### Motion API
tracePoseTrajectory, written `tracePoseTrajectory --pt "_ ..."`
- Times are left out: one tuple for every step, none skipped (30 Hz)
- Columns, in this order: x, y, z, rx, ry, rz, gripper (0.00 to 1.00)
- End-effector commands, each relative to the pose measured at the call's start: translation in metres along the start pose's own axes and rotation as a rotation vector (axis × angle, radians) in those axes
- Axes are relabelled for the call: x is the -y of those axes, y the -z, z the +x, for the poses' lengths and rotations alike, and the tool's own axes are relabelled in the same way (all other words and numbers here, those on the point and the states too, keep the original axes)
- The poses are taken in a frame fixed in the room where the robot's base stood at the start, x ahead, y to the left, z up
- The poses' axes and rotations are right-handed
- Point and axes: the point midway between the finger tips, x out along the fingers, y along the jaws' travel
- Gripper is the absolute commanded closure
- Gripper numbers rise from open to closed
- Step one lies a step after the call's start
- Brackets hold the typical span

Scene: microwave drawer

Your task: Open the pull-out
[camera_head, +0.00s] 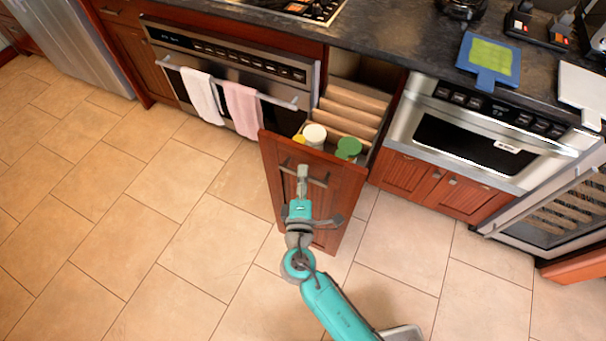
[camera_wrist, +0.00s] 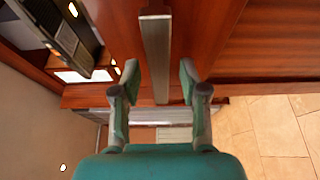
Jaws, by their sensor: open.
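The pull-out is a tall wooden drawer with a red-brown front panel (camera_head: 343,205). It stands out from the cabinet row, so its inside with several wooden dividers and jars shows. Its metal bar handle (camera_head: 318,182) is on the upper front. My gripper (camera_head: 303,172) is at the left part of this handle. In the wrist view the handle (camera_wrist: 156,50) runs between the two fingers of my gripper (camera_wrist: 159,75), with a gap on each side. The fingers are open. I cannot tell how deep the bar sits between them.
A green-lidded jar (camera_head: 349,147) and a white-lidded jar (camera_head: 314,134) stand in the pull-out. An oven (camera_head: 230,68) with two towels is to the left. A microwave drawer (camera_head: 480,140) and an open glass-door cooler (camera_head: 550,205) are to the right. The tiled floor in front is clear.

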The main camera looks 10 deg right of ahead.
Motion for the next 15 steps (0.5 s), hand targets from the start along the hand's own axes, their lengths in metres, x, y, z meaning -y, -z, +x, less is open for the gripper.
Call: tracePoseTrajectory --pt "0.001 0.0 -0.008 -0.004 0.002 -0.001 0.56" --pt "0.001 0.001 -0.013 -0.004 0.002 -0.001 0.56" --pt "0.001 0.001 -0.02 -0.004 0.002 -0.001 0.56" --pt "0.001 0.001 -0.026 -0.006 0.002 -0.001 0.56" --pt "0.001 0.001 -0.033 -0.006 0.002 -0.002 0.56" --pt "0.001 0.001 -0.041 -0.006 0.002 -0.003 0.56" --pt "0.001 0.001 -0.047 -0.006 0.002 -0.003 0.56" --pt "0.001 0.001 -0.053 -0.006 0.002 -0.002 0.56" --pt "0.001 0.001 -0.06 -0.006 0.002 -0.001 0.56" --pt "0.001 0.001 -0.066 -0.006 0.002 -0.002 0.56" --pt "0.001 0.001 -0.071 -0.006 0.002 -0.002 0.56" --pt "0.001 0.001 -0.077 -0.006 0.001 -0.002 0.56" --pt "0.001 0.001 -0.082 -0.006 0.001 -0.002 0.56" --pt "0.001 0.001 -0.086 -0.005 0.001 -0.002 0.56" --pt "0.001 0.001 -0.091 -0.005 0.002 -0.002 0.56"
